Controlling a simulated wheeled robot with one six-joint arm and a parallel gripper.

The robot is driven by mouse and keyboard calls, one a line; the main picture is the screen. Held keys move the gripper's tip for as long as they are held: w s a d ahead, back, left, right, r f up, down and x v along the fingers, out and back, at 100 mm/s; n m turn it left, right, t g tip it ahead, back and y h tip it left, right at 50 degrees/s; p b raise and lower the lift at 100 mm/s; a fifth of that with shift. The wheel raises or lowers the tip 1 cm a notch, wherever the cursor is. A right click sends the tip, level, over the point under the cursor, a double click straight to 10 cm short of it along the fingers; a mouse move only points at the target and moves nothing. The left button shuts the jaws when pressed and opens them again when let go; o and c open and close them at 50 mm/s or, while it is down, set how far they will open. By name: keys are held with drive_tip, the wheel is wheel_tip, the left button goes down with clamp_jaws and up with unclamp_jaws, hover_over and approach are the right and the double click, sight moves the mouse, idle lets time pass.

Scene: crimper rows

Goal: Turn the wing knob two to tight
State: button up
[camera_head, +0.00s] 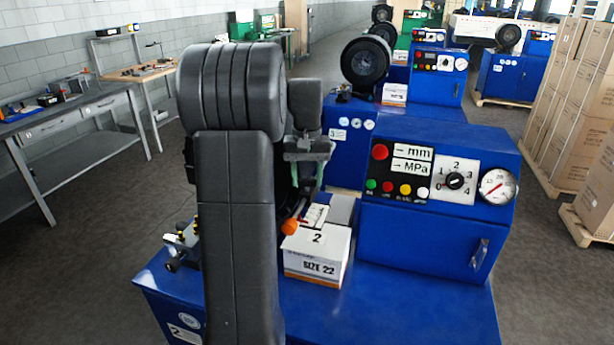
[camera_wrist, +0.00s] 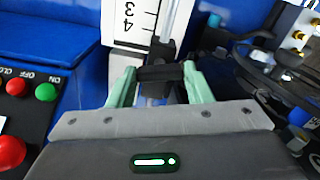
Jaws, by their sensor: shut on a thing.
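My gripper (camera_wrist: 159,76) has pale green fingers, which are shut on a black wing knob (camera_wrist: 158,74) in the wrist view. The knob sits on a metal rod (camera_wrist: 178,25) beside a white scale plate (camera_wrist: 134,18) with the figures 3 and 4. The finger ends press its two sides. In the head view my gripper (camera_head: 308,165) is above the blue machine base with a 2 label, left of its control panel. How tight the knob is cannot be seen.
A white SIZE 22 box (camera_head: 317,256) marked 2 stands close below my gripper. An orange ball (camera_head: 290,227) is beside it. The control panel (camera_head: 425,172) with buttons, selector and gauge (camera_head: 498,186) is to the right. Another crimper (camera_head: 367,64) stands behind.

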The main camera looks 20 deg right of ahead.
drive_tip(key=m, duration=0.2)
drive_tip(key=shift+m, duration=0.3)
drive_tip(key=shift+r+m, duration=0.1)
drive_tip(key=shift+m, duration=0.3)
drive_tip(key=shift+r, duration=0.1)
drive_tip(key=o, duration=1)
drive_tip(key=shift+s, duration=0.1)
